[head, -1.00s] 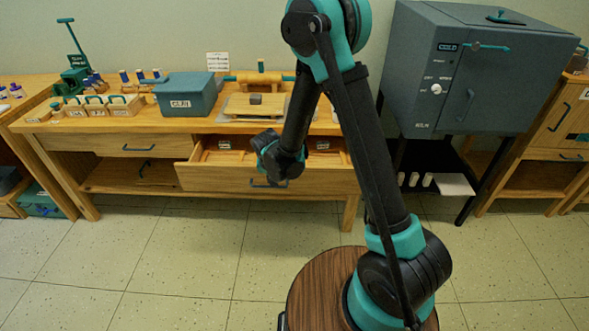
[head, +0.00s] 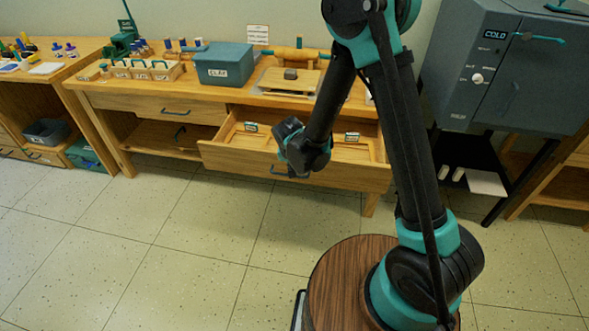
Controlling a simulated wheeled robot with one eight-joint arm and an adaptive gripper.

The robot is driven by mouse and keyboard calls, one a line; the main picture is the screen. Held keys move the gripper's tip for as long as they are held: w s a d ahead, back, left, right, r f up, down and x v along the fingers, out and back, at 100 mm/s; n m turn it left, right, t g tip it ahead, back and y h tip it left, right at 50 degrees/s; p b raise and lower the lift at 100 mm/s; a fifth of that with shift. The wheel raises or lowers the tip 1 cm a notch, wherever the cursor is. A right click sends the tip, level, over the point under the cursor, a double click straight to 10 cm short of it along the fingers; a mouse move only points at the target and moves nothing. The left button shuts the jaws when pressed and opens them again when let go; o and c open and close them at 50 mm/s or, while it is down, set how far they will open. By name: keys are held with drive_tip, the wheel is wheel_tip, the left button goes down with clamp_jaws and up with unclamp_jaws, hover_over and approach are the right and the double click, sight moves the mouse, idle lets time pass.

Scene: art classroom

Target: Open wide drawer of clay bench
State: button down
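The wide drawer (head: 231,158) of the wooden clay bench (head: 93,97) is pulled well out, and its inside shows, with small labelled cards in it. Its blue bar handle (head: 280,171) is on the front face. My gripper (head: 291,172) is at the handle, in front of the drawer face. My own wrist hides the fingers and part of the handle, so I cannot tell whether they are shut on it. A narrower drawer (head: 170,110) to the left is closed.
A blue-grey clay box (head: 224,65), a board with a rolling pin (head: 291,78) and a tool caddy (head: 148,72) stand on the bench top. A grey kiln (head: 497,72) stands to the right. The tiled floor (head: 170,240) in front is clear.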

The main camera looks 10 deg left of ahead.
drive_tip(key=v, duration=1.2)
drive_tip(key=s+d+r, duration=0.2)
drive_tip(key=d, duration=1.1)
drive_tip(key=s+d+r, duration=0.1)
drive_tip(key=s+d, duration=0.1)
drive_tip(key=d, duration=1.1)
drive_tip(key=s+d+f, duration=0.1)
drive_tip(key=s+d, duration=0.5)
drive_tip(key=d, duration=0.2)
drive_tip(key=shift+s, duration=0.15)
idle(3.2)
